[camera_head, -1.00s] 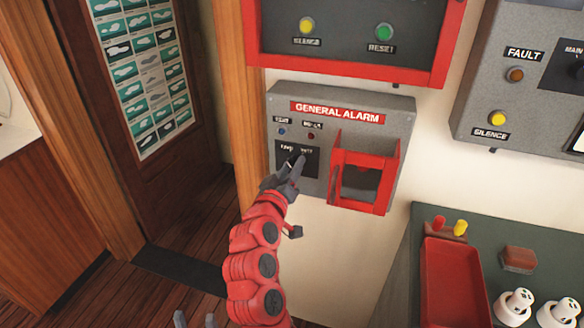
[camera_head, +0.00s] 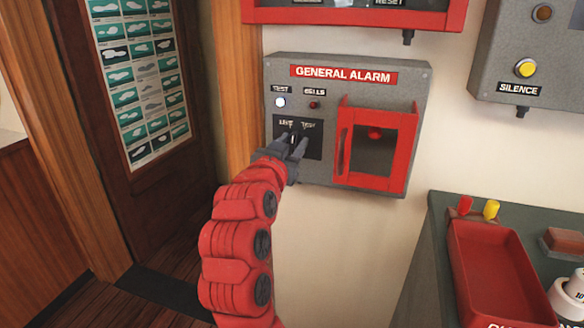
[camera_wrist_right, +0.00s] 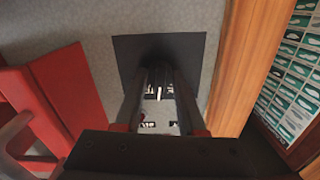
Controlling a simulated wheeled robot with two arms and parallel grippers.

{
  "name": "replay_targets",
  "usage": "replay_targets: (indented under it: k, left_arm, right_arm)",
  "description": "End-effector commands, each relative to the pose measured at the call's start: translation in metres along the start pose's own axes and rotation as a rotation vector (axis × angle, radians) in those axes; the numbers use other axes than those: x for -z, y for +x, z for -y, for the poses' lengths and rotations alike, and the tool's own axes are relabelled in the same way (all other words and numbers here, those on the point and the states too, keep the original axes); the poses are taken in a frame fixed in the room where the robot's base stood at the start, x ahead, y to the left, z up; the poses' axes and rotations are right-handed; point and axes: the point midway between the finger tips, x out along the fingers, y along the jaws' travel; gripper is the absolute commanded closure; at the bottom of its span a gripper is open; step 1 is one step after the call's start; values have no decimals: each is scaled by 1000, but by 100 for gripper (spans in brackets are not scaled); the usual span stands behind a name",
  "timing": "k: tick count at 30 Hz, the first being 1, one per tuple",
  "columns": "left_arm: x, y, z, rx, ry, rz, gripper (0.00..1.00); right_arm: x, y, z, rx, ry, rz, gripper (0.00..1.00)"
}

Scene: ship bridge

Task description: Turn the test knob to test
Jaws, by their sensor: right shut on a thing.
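The test lamp (camera_head: 280,102) glows bluish white. The bells lamp (camera_head: 314,105) is dark red. My left gripper is out of view.
A red open-fronted guard (camera_head: 345,160) juts out right of the knob, with a red button inside. A wooden door post (camera_head: 237,95) stands close on the left. A green console with a red tray (camera_head: 490,265) is at lower right.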

Motion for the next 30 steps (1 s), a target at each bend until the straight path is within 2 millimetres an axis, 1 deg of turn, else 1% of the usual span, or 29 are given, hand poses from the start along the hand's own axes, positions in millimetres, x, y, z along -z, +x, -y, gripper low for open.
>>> replay_targets:
  k: [1, 3, 6, 12, 21, 30]
  left_arm:
    - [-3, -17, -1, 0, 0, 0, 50]
    - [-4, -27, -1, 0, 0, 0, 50]
    - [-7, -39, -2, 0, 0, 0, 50]
    - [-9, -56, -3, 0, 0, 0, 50]
    - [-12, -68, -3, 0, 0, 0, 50]
    - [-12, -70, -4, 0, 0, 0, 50]
  right_arm:
    - [-8, 0, -1, -1, 44, -1, 100]
    - [-8, 0, -1, -1, 105, 0, 100]
    - [-6, 0, -1, -1, 191, 0, 100]
    - [-4, 0, -1, 0, 334, -1, 100]
    - [-1, 0, -1, 0, 462, -2, 100]
    - [0, 0, -1, 0, 496, -1, 100]
